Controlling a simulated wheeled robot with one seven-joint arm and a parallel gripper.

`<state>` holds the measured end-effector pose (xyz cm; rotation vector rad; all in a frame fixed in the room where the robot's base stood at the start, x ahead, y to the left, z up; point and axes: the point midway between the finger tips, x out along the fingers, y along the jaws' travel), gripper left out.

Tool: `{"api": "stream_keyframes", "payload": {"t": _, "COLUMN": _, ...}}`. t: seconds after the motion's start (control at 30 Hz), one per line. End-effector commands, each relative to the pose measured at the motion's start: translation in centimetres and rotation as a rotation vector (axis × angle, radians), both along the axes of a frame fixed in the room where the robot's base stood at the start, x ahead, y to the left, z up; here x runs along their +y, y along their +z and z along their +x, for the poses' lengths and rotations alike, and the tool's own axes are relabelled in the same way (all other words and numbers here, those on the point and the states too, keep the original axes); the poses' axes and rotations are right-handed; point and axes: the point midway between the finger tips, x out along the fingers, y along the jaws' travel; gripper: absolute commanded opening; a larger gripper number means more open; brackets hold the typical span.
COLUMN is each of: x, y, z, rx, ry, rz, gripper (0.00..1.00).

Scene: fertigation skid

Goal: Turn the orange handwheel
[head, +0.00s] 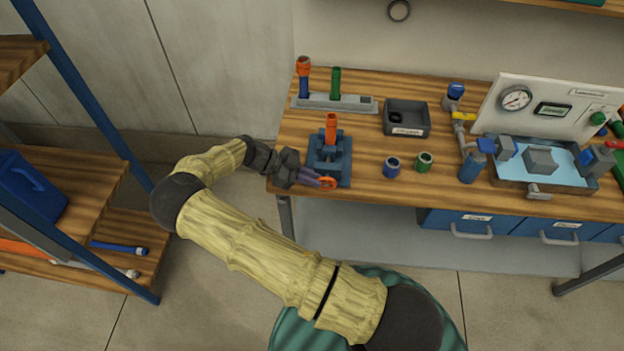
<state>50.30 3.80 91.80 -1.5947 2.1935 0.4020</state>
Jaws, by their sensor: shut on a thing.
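The orange handwheel (328,183) is a small ring at the front of a blue vise-like fixture (341,172) near the front left edge of the wooden bench. My gripper (318,181) reaches it from the left, with its purple-grey fingers shut on the wheel's left side. The fingers hide part of the wheel. An orange upright piece (331,128) stands in the jaws of the blue fixture, behind the wheel.
Behind the fixture is a grey rack (359,104) with an orange-topped and a green tube. A dark tray (406,133), blue ring (391,168) and green ring (424,162) stand to the right. A blue-framed shelf (105,125) stands left. Bare bench (364,150) shows beside the fixture.

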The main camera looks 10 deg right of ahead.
Motion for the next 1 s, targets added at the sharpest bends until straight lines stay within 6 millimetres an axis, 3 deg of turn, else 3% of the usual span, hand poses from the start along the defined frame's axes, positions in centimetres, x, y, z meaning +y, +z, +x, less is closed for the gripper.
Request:
{"api": "stream_keyframes", "payload": {"t": 0.23, "x": 0.0, "y": 0.0, "z": 0.0, "rx": -0.001, "ry": 0.002, "rz": 0.002, "gripper": 0.00}}
{"api": "stream_keyframes", "payload": {"t": 0.27, "x": 0.0, "y": 0.0, "z": 0.0, "rx": -0.001, "ry": 0.002, "rz": 0.002, "gripper": 0.13}}
{"api": "stream_keyframes", "payload": {"t": 0.37, "x": 0.0, "y": 0.0, "z": 0.0, "rx": 0.000, "ry": 0.001, "rz": 0.002, "gripper": 0.32}}
{"api": "stream_keyframes", "payload": {"t": 0.73, "x": -0.1, "y": 0.3, "z": 0.0, "rx": -0.005, "ry": 0.000, "rz": 0.019, "gripper": 0.33}}
{"api": "stream_keyframes", "payload": {"t": 1.0, "x": -0.3, "y": 1.1, "z": -0.1, "rx": -0.038, "ry": -0.002, "rz": 0.123, "gripper": 0.33}}
